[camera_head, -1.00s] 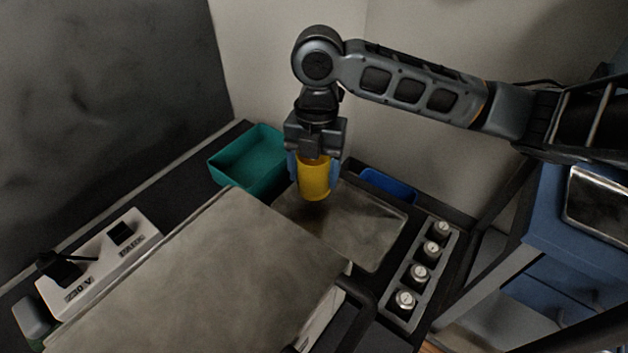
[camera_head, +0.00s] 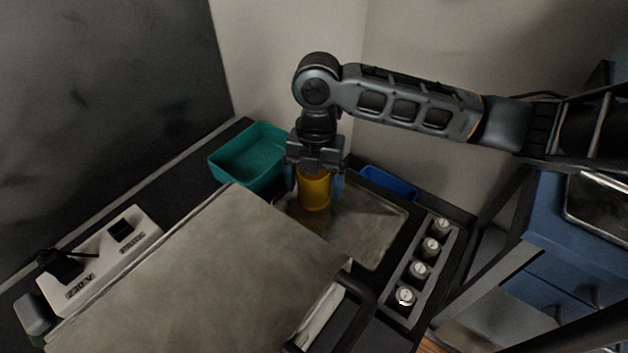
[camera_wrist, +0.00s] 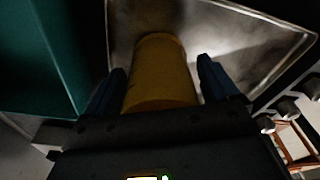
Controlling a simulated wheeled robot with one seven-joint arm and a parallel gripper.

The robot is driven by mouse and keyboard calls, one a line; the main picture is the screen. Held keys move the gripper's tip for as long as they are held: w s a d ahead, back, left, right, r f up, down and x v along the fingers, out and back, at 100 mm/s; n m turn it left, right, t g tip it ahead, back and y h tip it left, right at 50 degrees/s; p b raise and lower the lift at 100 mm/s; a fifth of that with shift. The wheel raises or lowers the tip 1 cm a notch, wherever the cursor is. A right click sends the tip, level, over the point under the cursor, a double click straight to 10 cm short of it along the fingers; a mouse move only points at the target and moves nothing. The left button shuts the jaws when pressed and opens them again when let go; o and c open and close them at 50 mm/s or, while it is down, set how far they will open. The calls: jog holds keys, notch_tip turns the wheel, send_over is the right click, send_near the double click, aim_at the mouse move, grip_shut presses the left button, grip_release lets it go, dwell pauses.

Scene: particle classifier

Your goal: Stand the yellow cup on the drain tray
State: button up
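The yellow cup (camera_head: 314,192) is upright between the two blue-padded fingers of my gripper (camera_head: 316,185). My gripper points down and is shut on the cup. The cup is low over the left part of the grey metal drain tray (camera_head: 372,228); whether its base touches the tray cannot be told. In the wrist view, the cup (camera_wrist: 160,72) lies between both fingertips (camera_wrist: 161,75), with the tray (camera_wrist: 225,45) beyond it. The cup's upper end is hidden by my gripper in the head view.
A teal bin (camera_head: 240,162) stands left of the cup, and a blue container (camera_head: 390,186) behind the tray. A rack (camera_head: 412,288) of several small metal-topped items is at the right. A large grey panel (camera_head: 205,270) is in front, with a white socket box (camera_head: 98,265) at left.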

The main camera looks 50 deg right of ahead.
jog(key=shift+o, duration=0.2)
notch_tip(320, 180, up, 12)
jog(key=d, duration=0.1)
jog(key=shift+w+d+r, duration=0.15)
jog(key=shift+w, duration=0.1)
dwell(0.8)
